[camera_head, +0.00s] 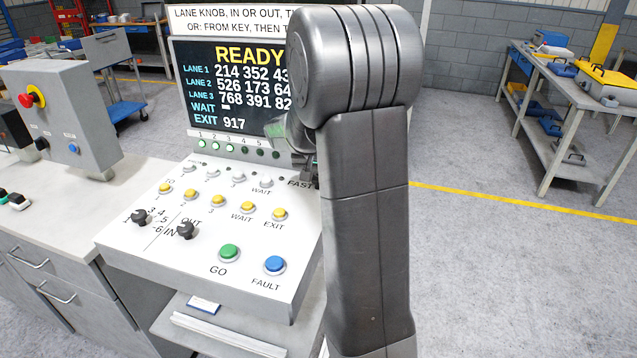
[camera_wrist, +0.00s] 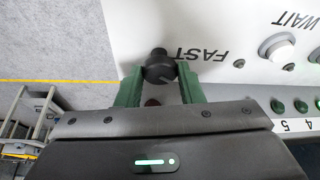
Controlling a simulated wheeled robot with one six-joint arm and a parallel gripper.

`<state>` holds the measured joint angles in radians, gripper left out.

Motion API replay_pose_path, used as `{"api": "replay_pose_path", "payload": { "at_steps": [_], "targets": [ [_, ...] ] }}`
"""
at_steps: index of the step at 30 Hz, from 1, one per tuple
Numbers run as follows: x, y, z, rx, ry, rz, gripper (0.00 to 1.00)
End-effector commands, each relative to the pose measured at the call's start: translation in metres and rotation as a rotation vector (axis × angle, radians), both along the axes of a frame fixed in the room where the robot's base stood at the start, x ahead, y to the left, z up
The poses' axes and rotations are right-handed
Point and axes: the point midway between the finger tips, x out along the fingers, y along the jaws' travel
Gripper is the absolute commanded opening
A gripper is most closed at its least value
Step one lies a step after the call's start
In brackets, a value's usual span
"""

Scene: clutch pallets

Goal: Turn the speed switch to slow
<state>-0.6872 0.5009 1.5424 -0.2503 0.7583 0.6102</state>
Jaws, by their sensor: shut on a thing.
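The speed switch is a black knob (camera_wrist: 158,66) beside the FAST label (camera_wrist: 202,54) in the wrist view. My gripper (camera_wrist: 160,80) has its two green fingers on either side of this knob and is shut on it. Which way the knob points is not clear. In the head view the FAST label (camera_head: 300,184) shows at the panel's right edge, while my arm hides most of the switch. No SLOW label can be made out in either view.
The sloped panel (camera_head: 300,262) carries white and yellow buttons, two black knobs, a green GO button (camera_head: 229,253) and a blue FAULT button (camera_head: 274,265). The screen (camera_head: 235,78) behind reads READY. A grey box (camera_head: 75,110) with a red button stands left.

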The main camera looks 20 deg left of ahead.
Motion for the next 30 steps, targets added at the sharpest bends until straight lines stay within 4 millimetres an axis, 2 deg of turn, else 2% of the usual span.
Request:
{"api": "replay_pose_path", "payload": {
  "at_steps": [9,15,30],
  "targets": [
    [0.0002,0.0028,-0.002,0.002,-0.003,-0.257,0.11],
    [0.0,0.0037,-0.001,0.002,-0.001,-0.366,0.11],
    [0.0002,0.0038,0.0009,0.003,-0.001,-0.45,0.11]
  ]
}}
